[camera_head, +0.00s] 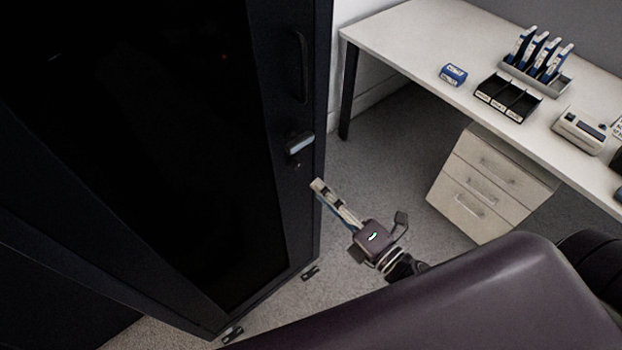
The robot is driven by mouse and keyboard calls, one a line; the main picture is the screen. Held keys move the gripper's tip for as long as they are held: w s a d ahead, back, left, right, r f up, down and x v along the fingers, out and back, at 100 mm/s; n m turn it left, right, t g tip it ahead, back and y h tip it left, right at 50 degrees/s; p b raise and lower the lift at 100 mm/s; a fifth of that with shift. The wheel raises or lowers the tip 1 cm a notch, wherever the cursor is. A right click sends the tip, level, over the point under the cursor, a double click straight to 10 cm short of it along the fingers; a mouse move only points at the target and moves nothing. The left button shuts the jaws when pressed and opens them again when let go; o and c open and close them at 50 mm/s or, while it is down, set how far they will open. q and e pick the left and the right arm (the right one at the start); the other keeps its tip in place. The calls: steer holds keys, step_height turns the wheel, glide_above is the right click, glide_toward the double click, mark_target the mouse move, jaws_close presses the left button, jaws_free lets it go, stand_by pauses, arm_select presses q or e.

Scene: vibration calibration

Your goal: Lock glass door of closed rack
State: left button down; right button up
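The dark rack stands at the left, and its black glass door (150,140) fills much of the view. The door looks closed, flush with its frame as far as I can tell. A dark curved handle (302,68) is on the door's right-hand frame. Below it is a small light-faced lock (300,143). My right gripper (319,187) points up and left, just below and right of the lock, and looks apart from it. Its fingers are seen nearly edge-on, so the opening between them is unclear. My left gripper is out of view.
Grey floor (385,150) lies clear between rack and drawers.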

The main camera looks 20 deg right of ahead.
steer(key=v, duration=0.3)
steer(key=shift+s+d, duration=0.15)
steer(key=shift+s, duration=0.15)
steer(key=shift+f, duration=0.1)
steer(key=s+d+f+m+g+h, duration=0.15)
steer(key=f+m, duration=0.35)
steer(key=f, duration=0.6)
steer(key=s+d+f+m+g+h, duration=0.1)
steer(key=s+f+m+g+h, duration=0.2)
steer(key=f, duration=0.8)
steer(key=s+d+f+m+g+h, duration=0.1)
steer(key=s+f+m+g, duration=0.2)
steer(key=f+m, duration=0.55)
steer(key=s+d+f+m+g, duration=0.1)
steer(key=s+f+m+g, duration=0.5)
steer(key=s+f, duration=1.3)
steer(key=s+g, duration=0.2)
steer(key=s, duration=0.2)
steer(key=shift+s+f+h, duration=0.35)
steer(key=shift+s+f, duration=0.05)
steer(key=shift+d+g, duration=0.1)
steer(key=shift+g, duration=0.15)
